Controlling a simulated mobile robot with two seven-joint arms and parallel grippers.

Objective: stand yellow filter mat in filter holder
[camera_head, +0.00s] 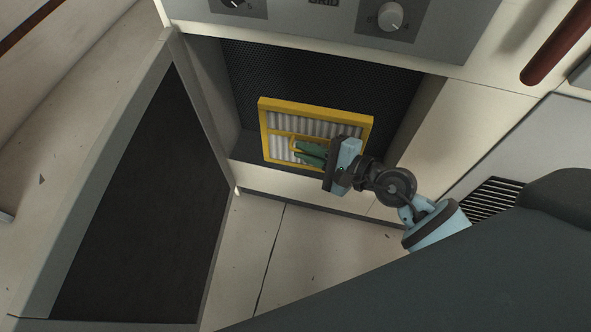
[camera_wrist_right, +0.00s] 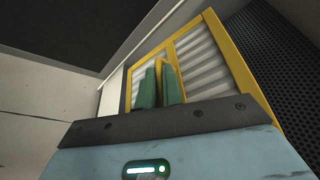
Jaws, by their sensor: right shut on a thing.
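The yellow filter mat (camera_head: 318,112), a yellow frame with pale pleats, stands nearly upright in the open recess of the rack, which I take as the filter holder (camera_head: 250,148). Dark mesh (camera_head: 305,75) lies behind it. My right gripper (camera_head: 300,151) has its green fingers shut on the mat's yellow handle at the front. In the right wrist view, the mat (camera_wrist_right: 232,62) fills the upper middle, with the green fingers (camera_wrist_right: 162,85) at the handle. The gripper body hides the mat's lower right part. Whether its bottom edge touches the recess floor I cannot tell. My left gripper is not in view.
A door with a dark panel (camera_head: 140,215) hangs open at the left of the recess. A panel with knobs (camera_head: 390,16) is above. A red bar (camera_head: 560,42) is at the upper right. The pale floor (camera_head: 315,262) in front is clear.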

